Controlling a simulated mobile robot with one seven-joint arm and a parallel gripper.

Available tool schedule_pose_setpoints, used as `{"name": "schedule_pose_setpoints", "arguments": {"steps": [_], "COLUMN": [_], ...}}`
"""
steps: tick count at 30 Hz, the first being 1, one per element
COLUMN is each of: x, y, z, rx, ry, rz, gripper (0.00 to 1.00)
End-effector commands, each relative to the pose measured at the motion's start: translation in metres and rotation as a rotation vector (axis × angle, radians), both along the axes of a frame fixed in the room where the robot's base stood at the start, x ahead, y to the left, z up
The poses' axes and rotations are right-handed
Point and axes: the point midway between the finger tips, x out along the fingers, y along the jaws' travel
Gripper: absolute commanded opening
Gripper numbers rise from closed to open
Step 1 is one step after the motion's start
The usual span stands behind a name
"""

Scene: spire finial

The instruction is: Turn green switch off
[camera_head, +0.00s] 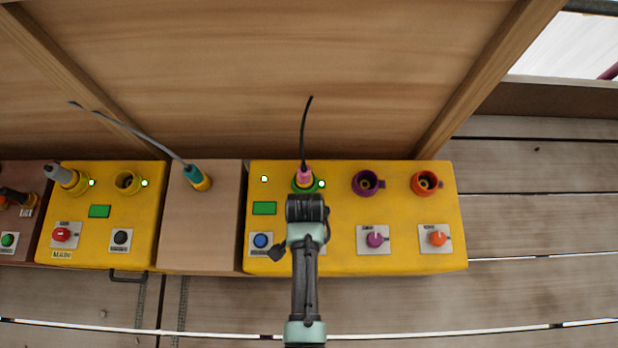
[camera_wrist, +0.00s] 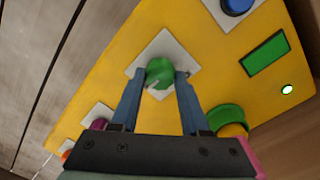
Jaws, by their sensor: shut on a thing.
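The green switch (camera_wrist: 160,70) is a round knob with a pale mark on its face, on a white square plate on the yellow panel. It shows in the wrist view between the two blue fingers of my gripper (camera_wrist: 160,78), which is shut on it. In the head view my gripper (camera_head: 306,212) is over the right yellow panel (camera_head: 340,260) and hides the switch. A lit green lamp (camera_head: 322,184) is beside the green socket, which holds a pink plug (camera_head: 304,174) with a black cable.
Right of my gripper are a purple knob (camera_head: 376,239) and an orange knob (camera_head: 438,238), below empty purple and orange sockets. A blue button (camera_head: 261,241) is close on the left. A wooden wall (camera_head: 250,80) rises behind. A second yellow panel (camera_head: 105,240) stands further left.

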Motion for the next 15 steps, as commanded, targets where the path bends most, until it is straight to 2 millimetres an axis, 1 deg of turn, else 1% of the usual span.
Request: {"name": "schedule_pose_setpoints", "arguments": {"steps": [8, 15], "x": [-0.0004, -0.0009], "y": [-0.0002, 0.0003], "z": [0.0030, 0.0046], "rx": [-0.001, -0.001], "ry": [0.002, 0.003], "rz": [0.084, 0.267], "gripper": [0.00, 0.00]}}
